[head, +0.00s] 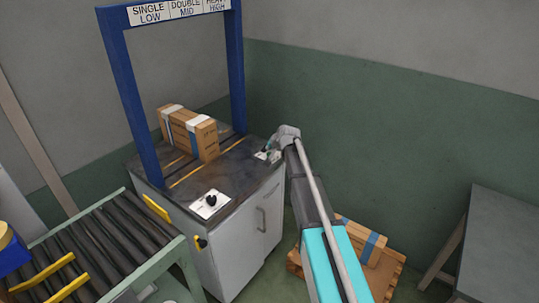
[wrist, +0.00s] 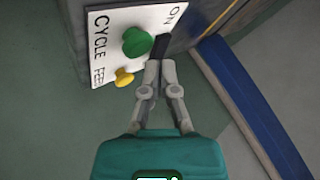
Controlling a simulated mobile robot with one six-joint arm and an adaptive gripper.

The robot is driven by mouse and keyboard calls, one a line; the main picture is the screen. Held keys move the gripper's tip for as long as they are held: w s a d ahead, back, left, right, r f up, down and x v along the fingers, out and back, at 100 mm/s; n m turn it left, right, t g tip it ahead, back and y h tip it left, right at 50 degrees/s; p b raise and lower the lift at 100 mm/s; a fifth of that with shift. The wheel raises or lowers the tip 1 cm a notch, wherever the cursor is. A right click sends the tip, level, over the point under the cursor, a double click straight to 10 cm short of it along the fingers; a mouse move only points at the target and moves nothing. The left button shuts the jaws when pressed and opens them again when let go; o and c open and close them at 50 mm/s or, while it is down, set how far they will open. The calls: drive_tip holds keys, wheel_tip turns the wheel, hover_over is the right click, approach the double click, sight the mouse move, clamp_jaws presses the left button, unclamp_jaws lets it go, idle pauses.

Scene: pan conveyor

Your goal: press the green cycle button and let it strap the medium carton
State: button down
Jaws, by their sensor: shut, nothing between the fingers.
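The green cycle button (wrist: 137,42) is a round knob on a white plate lettered CYCLE, FEED and ON in the wrist view. My gripper (wrist: 160,66) is shut and empty, its fingertips just right of and below the green button in the picture; I cannot tell if they touch the panel. In the head view my gripper (head: 270,150) is at the right end of the strapping machine's top. A brown carton (head: 188,133) with white patches and a dark band lies on that top, by the blue arch (head: 132,95).
A black knob (head: 211,200) is on the machine's near side. A roller conveyor (head: 108,232) is at left. A carton with a blue band (head: 362,240) lies on a pallet (head: 390,275) at right.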

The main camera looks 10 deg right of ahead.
sight(270, 154)
drive_tip(key=shift+f, duration=0.1)
drive_tip(key=shift+f+b, duration=0.35)
drive_tip(key=shift+b, duration=0.1)
drive_tip(key=shift+f+b, duration=0.45)
drive_tip(key=shift+b, duration=0.05)
idle(1.0)
idle(0.5)
drive_tip(key=shift+r+p, duration=0.9)
drive_tip(key=shift+p, duration=0.05)
drive_tip(key=shift+r+p, duration=2.55)
